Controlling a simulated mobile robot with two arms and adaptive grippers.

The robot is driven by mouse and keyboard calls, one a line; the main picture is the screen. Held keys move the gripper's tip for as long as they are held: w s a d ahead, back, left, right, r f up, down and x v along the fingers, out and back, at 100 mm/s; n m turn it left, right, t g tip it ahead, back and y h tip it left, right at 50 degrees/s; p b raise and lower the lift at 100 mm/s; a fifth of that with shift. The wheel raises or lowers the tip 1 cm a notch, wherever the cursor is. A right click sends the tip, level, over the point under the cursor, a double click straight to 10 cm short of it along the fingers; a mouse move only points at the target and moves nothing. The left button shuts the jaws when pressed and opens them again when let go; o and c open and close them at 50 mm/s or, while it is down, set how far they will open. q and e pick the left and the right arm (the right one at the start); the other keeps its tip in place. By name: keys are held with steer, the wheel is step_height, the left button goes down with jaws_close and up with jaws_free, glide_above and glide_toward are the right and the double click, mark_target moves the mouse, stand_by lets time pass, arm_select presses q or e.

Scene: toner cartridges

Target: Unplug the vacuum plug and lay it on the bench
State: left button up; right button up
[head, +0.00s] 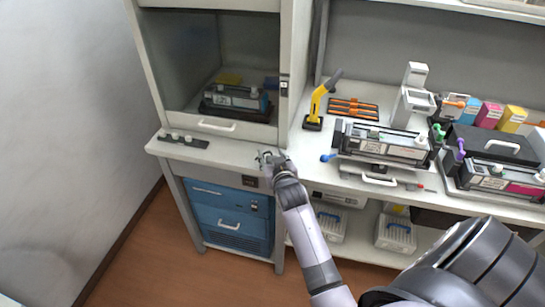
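My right gripper (265,158) is over the front edge of the bench (225,152), just below the hood opening. Its fingers are small in view, and I cannot tell whether they are open or hold something. No vacuum plug can be made out clearly. A small dark panel (250,181) is set in the bench's front face, just below and left of the gripper. A dark strip (183,140) with light round parts lies on the bench at the left. A blue unit (230,220), possibly the vacuum, stands under the bench. My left gripper is not in view.
A hood (216,125) holds a cartridge (235,100) behind the gripper. To the right are a yellow tool (318,103), an orange rack (354,108), a cartridge on a stand (382,145) and coloured boxes (488,114). Bench space between strip and gripper is clear.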

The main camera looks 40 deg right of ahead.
steer(key=shift+o, duration=0.9)
steer(key=v, duration=0.8)
steer(key=s+a+f+n+g+y, duration=0.1)
steer(key=s+a+f+g+y, duration=0.2)
steer(key=f, duration=0.7)
steer(key=s+a+f+n, duration=0.25)
steer(key=a+f, duration=0.25)
steer(key=f, duration=0.6)
steer(key=s+a+f+g+y, duration=0.2)
steer(key=s+a+f, duration=0.15)
steer(key=f, duration=0.65)
steer(key=s+a+f+n+g, duration=0.2)
steer(key=s+f+g, duration=0.2)
steer(key=s+f, duration=0.95)
steer(key=s+f+g, duration=0.1)
steer(key=s+f, duration=0.2)
steer(key=s, duration=0.7)
steer(key=s+d+f+g, duration=0.1)
steer(key=s+f+g, duration=0.1)
steer(key=s, duration=0.9)
steer(key=shift+s+d+f+n+g, duration=0.3)
steer(key=shift+s+f+n, duration=0.05)
steer(key=shift+f, duration=0.15)
